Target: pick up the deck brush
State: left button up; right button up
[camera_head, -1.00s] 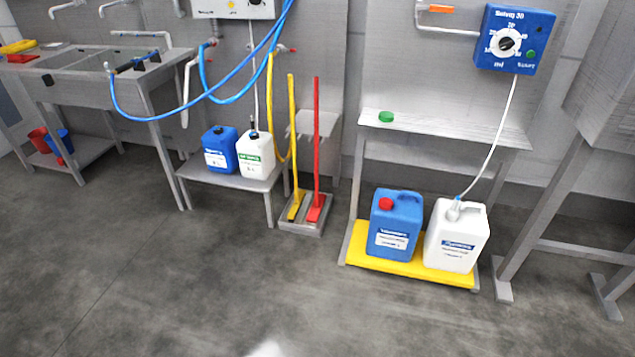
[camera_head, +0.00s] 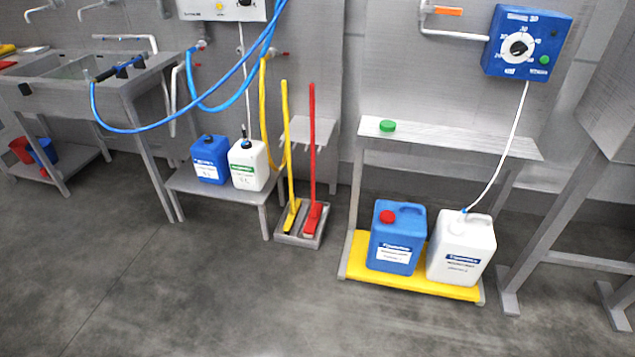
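Two long-handled floor tools stand upright side by side in a shallow grey tray (camera_head: 299,240) on the floor, near the middle of the view. One is a yellow tool (camera_head: 288,150) with a yellow head on the left. The other is a red tool (camera_head: 312,135) with a wider red head on the right. I cannot tell for certain from the heads which of them is the deck brush. Neither of my grippers is in view.
A low bench (camera_head: 222,190) with a blue jug (camera_head: 209,160) and a white jug (camera_head: 248,166) stands left of the tray. A yellow platform (camera_head: 357,262) with a larger blue canister (camera_head: 396,240) and white canister (camera_head: 460,250) stands to the right. The floor in front (camera_head: 220,300) is clear.

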aim_at(311, 225)
jog(key=i+j+z, duration=0.1)
jog(key=i, duration=0.45)
jog(key=i+j+z, duration=0.1)
jog(key=i+j, duration=0.25)
jog(key=i, duration=0.2)
jog(key=i+j, duration=0.3)
jog(key=i, duration=0.25)
jog(key=i+j+z, duration=0.15)
jog(key=i, duration=0.4)
jog(key=i+j+z, duration=0.1)
jog(key=i+j, duration=0.35)
jog(key=i, duration=0.1)
